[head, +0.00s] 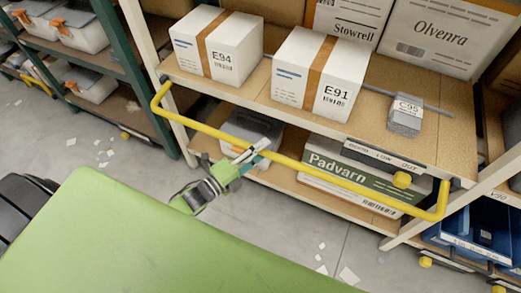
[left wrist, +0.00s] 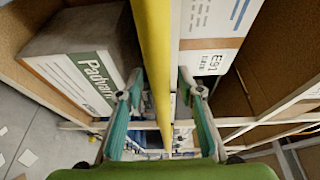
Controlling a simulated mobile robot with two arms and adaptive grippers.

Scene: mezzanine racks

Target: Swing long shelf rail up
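The long yellow shelf rail (head: 330,174) hangs in front of the shelf, below the front edge of the upper board, with bent ends at left and right. In the left wrist view the rail (left wrist: 152,45) runs lengthwise between my two fingers. My left gripper (head: 256,156) is at the rail, left of its middle. Its fingers (left wrist: 160,78) are spread, one on each side of the rail, with a visible gap on the right side. I cannot tell whether the left finger touches it. My right gripper is not in view.
The upper board holds box E94 (head: 218,48), box E91 (head: 320,75) and small grey box C95 (head: 405,116). A Padvarn box (head: 340,172) and a grey bin (head: 250,130) sit on the lower board behind the rail. Paper scraps (head: 348,275) lie on the open floor.

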